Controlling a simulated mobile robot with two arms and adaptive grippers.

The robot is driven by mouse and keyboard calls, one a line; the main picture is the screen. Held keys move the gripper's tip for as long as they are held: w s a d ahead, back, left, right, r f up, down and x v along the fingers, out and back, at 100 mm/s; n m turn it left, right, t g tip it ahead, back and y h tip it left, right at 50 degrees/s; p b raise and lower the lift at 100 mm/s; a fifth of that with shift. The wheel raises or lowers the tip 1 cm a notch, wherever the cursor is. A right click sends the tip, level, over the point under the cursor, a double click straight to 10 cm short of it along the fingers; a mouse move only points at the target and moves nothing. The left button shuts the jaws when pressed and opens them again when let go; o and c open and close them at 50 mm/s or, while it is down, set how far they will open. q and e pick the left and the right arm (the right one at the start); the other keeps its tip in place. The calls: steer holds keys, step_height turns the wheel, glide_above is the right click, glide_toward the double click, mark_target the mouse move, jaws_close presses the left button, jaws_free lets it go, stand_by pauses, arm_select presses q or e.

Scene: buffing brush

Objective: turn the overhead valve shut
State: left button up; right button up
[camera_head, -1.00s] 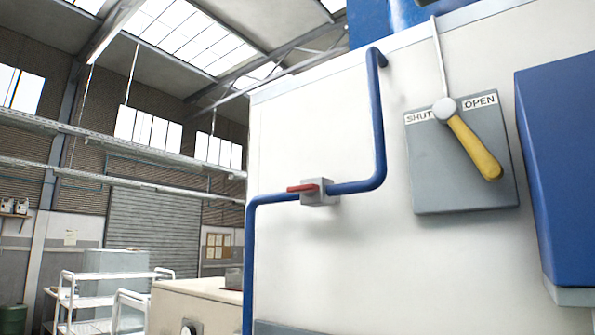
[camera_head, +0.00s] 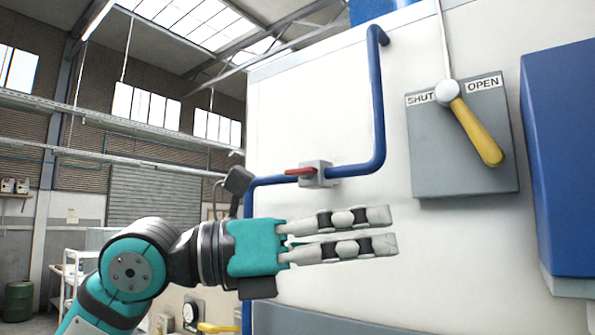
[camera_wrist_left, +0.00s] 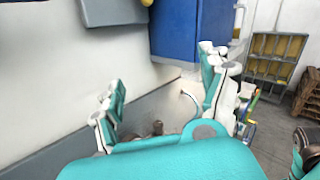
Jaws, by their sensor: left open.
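The overhead valve is a yellow lever (camera_head: 477,132) on a pale round hub (camera_head: 447,91), mounted on a grey plate (camera_head: 432,160) on the white wall. The plate carries a SHUT label (camera_head: 420,99) and an OPEN label (camera_head: 482,83). The lever slants down to the right; a thin rod runs up from the hub. My left gripper (camera_head: 388,230) is below and left of the lever, pointing right, apart from it. Its fingers are open and empty, also in the left wrist view (camera_wrist_left: 162,97). My right gripper is not in view.
A blue pipe (camera_head: 378,100) with a red-handled valve (camera_head: 300,171) runs on the wall above my left gripper. A blue cabinet (camera_head: 560,150) stands out right of the plate; it also shows in the left wrist view (camera_wrist_left: 172,30). The wall below the plate looks clear.

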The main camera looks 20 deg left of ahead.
arm_select(q)
steer(key=a+r+n+t+y, duration=0.3)
steer(key=a+r+t+y, duration=0.25)
steer(key=a, duration=0.25)
steer(key=n+t+y, duration=0.3)
steer(key=t+y, duration=0.1)
steer(key=y, duration=0.1)
glide_toward(297, 171)
steer(key=shift+g, duration=0.25)
steer(key=p+x, duration=0.2)
steer(key=x, duration=0.1)
steer(key=p+x, duration=0.5)
steer(key=x, duration=0.1)
steer(key=shift+w+r+p, duration=0.2)
steer(key=shift+r+p, duration=0.1)
steer(key=shift+r, duration=0.05)
steer(key=shift+w+f, duration=0.15)
steer(key=shift+w, duration=0.2)
steer(key=shift+d, duration=0.1)
steer(key=c, duration=1.2)
